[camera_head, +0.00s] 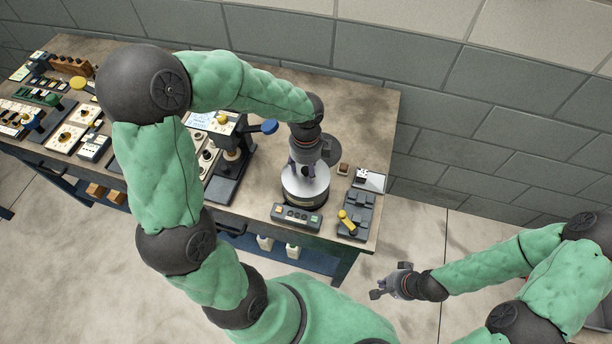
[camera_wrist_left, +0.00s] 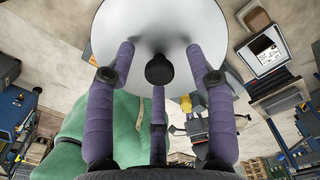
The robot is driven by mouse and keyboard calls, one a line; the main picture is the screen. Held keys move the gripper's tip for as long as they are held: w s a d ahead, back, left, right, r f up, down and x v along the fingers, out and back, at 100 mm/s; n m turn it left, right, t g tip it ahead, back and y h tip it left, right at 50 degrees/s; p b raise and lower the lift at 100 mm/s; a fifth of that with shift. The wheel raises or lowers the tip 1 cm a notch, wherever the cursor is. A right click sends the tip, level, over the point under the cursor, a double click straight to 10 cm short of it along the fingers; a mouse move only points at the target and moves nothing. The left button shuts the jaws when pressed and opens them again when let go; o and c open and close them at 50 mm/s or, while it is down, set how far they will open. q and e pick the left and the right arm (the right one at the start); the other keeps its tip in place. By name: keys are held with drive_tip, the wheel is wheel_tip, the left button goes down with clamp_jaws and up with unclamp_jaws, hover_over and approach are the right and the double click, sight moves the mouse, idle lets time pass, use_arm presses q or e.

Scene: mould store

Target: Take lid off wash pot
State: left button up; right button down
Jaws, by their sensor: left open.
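The wash pot (camera_head: 304,203) stands on the bench near its right end, a dark round pot with a pale band. Its round silver lid (camera_head: 314,187) sits on top. In the left wrist view the lid (camera_wrist_left: 190,22) fills the upper middle, with a black knob (camera_wrist_left: 159,70) at its centre. My left gripper (camera_head: 308,172) is right above the lid, pointing down. In the left wrist view its purple fingers (camera_wrist_left: 158,75) are spread apart around the knob, with gaps visible. My right gripper (camera_head: 384,289) hangs in front of the bench, away from the pot, with nothing visible in it.
A control box with buttons (camera_head: 297,217) lies in front of the pot. A dark tray with a yellow item (camera_head: 348,220) is to its right. A blue-handled press (camera_head: 233,155) stands to the left. The bench's back right corner is bare.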

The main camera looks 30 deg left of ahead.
use_arm(q)
drive_tip(key=shift+f, duration=0.45)
clamp_jaws()
drive_tip(key=shift+r, duration=0.1)
